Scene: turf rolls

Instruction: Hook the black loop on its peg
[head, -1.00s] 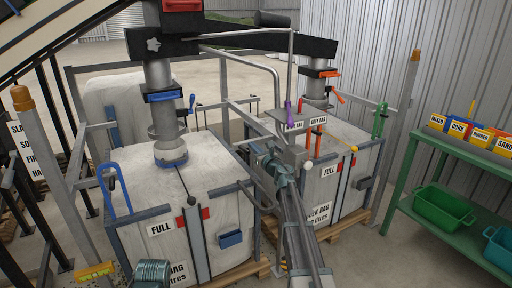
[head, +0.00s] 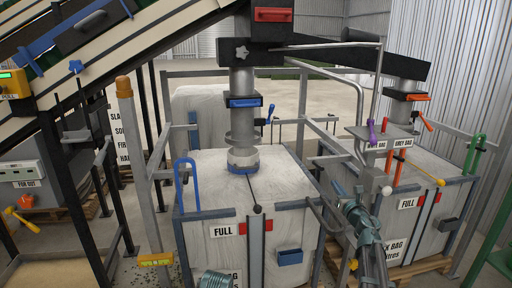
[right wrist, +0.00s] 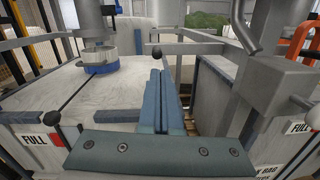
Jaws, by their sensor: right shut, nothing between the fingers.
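My right gripper (head: 344,194) is in the gap between the two white bulk bags in the head view. In the right wrist view its long blue-grey fingers (right wrist: 160,95) are shut together with nothing between them. A thin black line with a black ball end (head: 257,208) lies over the top front of the left bag (head: 208,170). It also shows at the left of the right wrist view (right wrist: 55,116), apart from the fingers. I cannot make out a clear black loop. A black ball (right wrist: 157,52) shows just beyond the fingertips; I cannot tell whether it is a peg.
Grey rails and posts (head: 368,105) stand close around my right arm. The right bag (head: 428,230) has a yellow-ended rod (head: 440,182) and a green handle (head: 478,150). A blue handle (head: 184,172) stands at the left bag. A conveyor (head: 90,45) slopes across the upper left.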

